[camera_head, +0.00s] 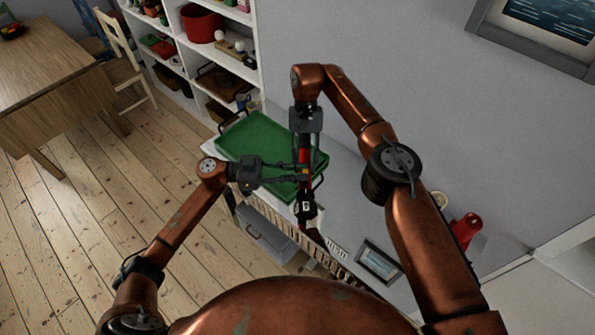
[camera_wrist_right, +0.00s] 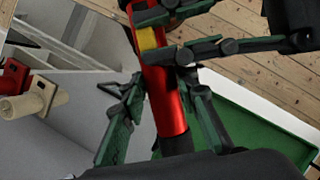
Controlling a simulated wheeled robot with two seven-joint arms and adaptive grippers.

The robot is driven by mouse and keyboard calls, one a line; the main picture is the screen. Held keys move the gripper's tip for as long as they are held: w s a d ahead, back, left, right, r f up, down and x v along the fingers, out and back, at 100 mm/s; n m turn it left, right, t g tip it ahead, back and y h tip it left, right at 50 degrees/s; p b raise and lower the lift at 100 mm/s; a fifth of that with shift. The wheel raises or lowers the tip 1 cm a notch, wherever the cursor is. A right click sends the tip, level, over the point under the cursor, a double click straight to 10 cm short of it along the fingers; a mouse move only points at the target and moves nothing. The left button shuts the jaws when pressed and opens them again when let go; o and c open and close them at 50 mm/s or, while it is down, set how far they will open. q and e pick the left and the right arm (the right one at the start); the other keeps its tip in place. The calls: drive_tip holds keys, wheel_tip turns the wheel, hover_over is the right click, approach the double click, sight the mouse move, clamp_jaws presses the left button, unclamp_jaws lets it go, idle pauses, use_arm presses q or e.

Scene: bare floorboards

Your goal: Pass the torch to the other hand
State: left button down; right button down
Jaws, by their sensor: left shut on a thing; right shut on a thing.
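The torch (camera_head: 306,190) has a red body with a yellow patch and a black end, and hangs roughly upright above the white sideboard. My left gripper (camera_head: 297,173) comes in from the left and is shut on the torch's middle. My right gripper (camera_head: 304,160) reaches it from behind and above and is shut on the same body. In the right wrist view the torch's red tube (camera_wrist_right: 167,95) runs between my right fingers, and my left gripper's fingers (camera_wrist_right: 178,30) cross it near the yellow patch. The parts inside the fingers are hidden.
A green tray (camera_head: 238,137) lies on the white sideboard (camera_head: 345,205) behind and below the grippers. A framed picture (camera_head: 380,262) and a red object (camera_head: 467,228) are to the right. A white shelf unit (camera_head: 255,52) stands at the back; a wooden table (camera_head: 45,60) and chair (camera_head: 125,65) are far left.

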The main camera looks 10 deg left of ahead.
drive_tip(key=c, duration=1.4)
unclamp_jaws()
drive_tip(key=shift+w+r, duration=0.1)
